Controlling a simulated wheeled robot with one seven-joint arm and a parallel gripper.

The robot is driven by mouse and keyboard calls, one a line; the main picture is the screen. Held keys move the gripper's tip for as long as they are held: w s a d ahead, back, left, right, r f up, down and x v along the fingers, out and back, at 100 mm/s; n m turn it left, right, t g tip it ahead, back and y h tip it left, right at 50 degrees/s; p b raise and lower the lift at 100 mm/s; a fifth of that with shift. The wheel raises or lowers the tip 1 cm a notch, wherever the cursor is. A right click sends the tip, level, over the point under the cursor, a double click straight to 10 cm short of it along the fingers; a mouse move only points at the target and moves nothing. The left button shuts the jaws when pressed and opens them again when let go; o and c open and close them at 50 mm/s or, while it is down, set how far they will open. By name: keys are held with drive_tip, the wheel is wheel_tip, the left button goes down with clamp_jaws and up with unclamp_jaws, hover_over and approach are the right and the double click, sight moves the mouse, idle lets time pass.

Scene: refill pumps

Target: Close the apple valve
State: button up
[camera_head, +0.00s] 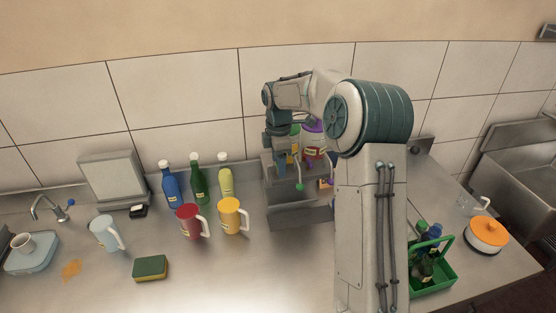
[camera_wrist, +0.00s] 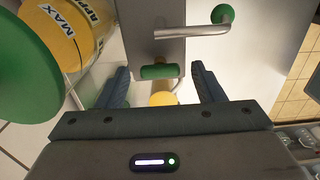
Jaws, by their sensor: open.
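The apple tank (camera_wrist: 88,28) is yellow, with a green lid (camera_wrist: 28,75) and a label partly reading "APPLE" and "MAX", at the left of the wrist view. The green valve handle (camera_wrist: 158,71) sits on a brass stem at the edge of the grey dispenser panel (camera_wrist: 165,14). My gripper (camera_wrist: 160,82) is open, one finger on each side of the handle with gaps showing. A bent metal spout with a green tip (camera_wrist: 222,14) lies beyond. In the head view, my arm hides much of the dispenser (camera_head: 290,212); a green spout tip (camera_head: 299,187) shows below my wrist.
A yellow rounded thing (camera_wrist: 163,98) shows between my fingers. Red (camera_head: 189,222) and yellow (camera_head: 231,217) jugs and several bottles stand left of the dispenser. A green bottle carrier (camera_head: 431,285) and an orange-lidded pot (camera_head: 487,234) are at right.

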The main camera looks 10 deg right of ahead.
drive_tip(key=c, duration=1)
drive_tip(key=shift+m, duration=0.3)
drive_tip(key=m+b, duration=0.1)
drive_tip(key=m, duration=0.2)
drive_tip(key=shift+m, duration=0.4)
drive_tip(key=m+b, duration=0.1)
drive_tip(key=m, duration=0.3)
drive_tip(key=shift+m, duration=0.3)
drive_tip(key=m, duration=0.4)
drive_tip(key=shift+m+b, duration=0.3)
drive_tip(key=shift+m, duration=2.2)
